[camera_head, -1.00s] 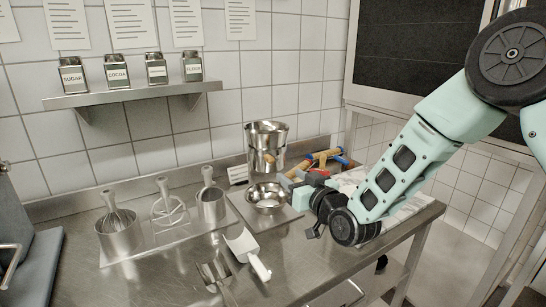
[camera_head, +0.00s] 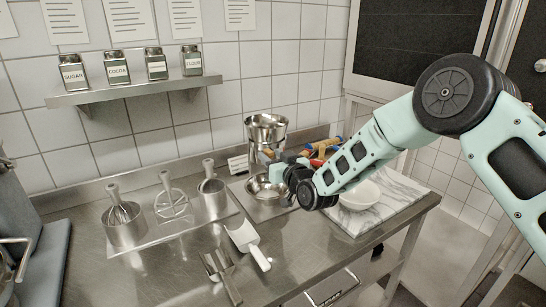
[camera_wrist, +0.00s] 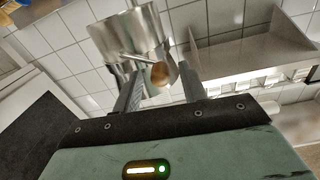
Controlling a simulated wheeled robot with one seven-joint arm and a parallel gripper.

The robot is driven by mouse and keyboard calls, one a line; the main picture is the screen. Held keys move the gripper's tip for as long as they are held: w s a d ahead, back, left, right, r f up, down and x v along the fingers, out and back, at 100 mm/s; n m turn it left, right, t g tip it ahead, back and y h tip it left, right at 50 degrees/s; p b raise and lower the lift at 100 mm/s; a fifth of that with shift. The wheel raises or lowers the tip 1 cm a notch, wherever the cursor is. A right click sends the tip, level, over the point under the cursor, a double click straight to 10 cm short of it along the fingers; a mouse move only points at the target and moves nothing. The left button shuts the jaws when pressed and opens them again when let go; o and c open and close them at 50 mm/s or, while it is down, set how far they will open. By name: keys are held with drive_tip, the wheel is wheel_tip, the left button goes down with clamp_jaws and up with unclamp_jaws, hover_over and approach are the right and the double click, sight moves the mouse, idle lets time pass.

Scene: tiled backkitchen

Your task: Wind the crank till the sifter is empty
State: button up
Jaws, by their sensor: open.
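The steel sifter (camera_head: 266,128) stands upright at the back of the counter, above a shallow steel bowl (camera_head: 262,188). In the wrist view the sifter (camera_wrist: 128,38) looms just past my fingers. Its crank has a round wooden knob (camera_wrist: 160,74), which shows between my two fingertips. My gripper (camera_wrist: 161,78) is open around the knob, with gaps visible on both sides. In the head view my gripper (camera_head: 272,163) is at the sifter's front right and partly hides its lower part. The inside of the sifter cannot be judged.
A white bowl (camera_head: 360,194) sits on a marble board (camera_head: 395,205) under my arm. Rolling pins (camera_head: 322,150) lie behind it. A jar shelf (camera_head: 135,87) hangs above.

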clamp_jaws()
drive_tip(key=shift+b, duration=0.35)
drive_tip(key=w+d+m+b, duration=0.2)
drive_tip(key=d+m+b, duration=0.2)
drive_tip(key=m+b, duration=0.7)
drive_tip(key=w+d+m+b, duration=0.3)
drive_tip(key=d+m+b, duration=0.1)
drive_tip(key=m+b, duration=0.8)
drive_tip(key=shift+w+d+m, duration=0.2)
drive_tip(key=shift+w+m, duration=0.1)
drive_tip(key=shift+w, duration=0.05)
